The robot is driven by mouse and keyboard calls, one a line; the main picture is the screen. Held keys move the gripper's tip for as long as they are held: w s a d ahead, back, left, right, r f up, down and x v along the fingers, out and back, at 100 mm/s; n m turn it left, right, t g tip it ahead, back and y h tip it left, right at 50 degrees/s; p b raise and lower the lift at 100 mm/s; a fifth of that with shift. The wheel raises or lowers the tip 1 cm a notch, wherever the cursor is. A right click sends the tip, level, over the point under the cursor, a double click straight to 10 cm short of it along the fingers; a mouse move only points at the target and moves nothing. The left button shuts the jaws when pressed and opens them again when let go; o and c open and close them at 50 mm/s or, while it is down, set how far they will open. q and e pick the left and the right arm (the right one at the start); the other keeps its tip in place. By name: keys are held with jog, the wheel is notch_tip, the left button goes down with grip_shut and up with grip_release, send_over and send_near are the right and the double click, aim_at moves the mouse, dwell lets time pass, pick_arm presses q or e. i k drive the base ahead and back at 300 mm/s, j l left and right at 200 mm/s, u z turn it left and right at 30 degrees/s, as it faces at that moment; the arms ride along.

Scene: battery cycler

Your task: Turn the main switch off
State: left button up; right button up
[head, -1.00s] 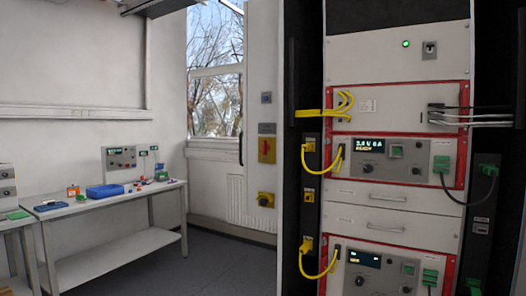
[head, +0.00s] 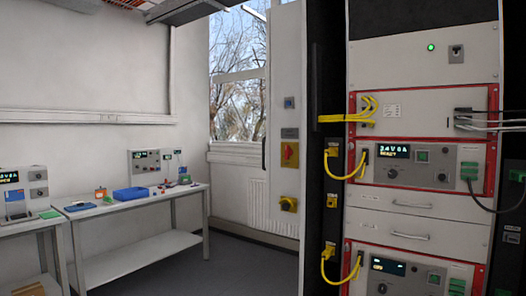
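A switch with a red handle on a yellow plate (head: 289,154) sits on the light grey panel left of the rack. Below it is a yellow switch with a dark knob (head: 288,203). A small switch (head: 456,53) sits on the rack's top panel beside a lit green lamp (head: 431,48). No label readable here tells which one is the main switch. Neither of my grippers shows in the head view.
The tall rack (head: 420,120) holds red-framed units with lit displays (head: 393,151) and yellow cables (head: 345,117). A bench (head: 190,190) with a blue tray (head: 130,194) stands at the left wall. Dark floor (head: 235,265) is clear between bench and rack.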

aim_at(288, 151)
jog(key=i+l+u, duration=0.15)
jog(key=i+u, duration=0.15)
jog(key=u, duration=0.15)
jog(key=i+l+u, duration=0.25)
jog(key=u, duration=0.2)
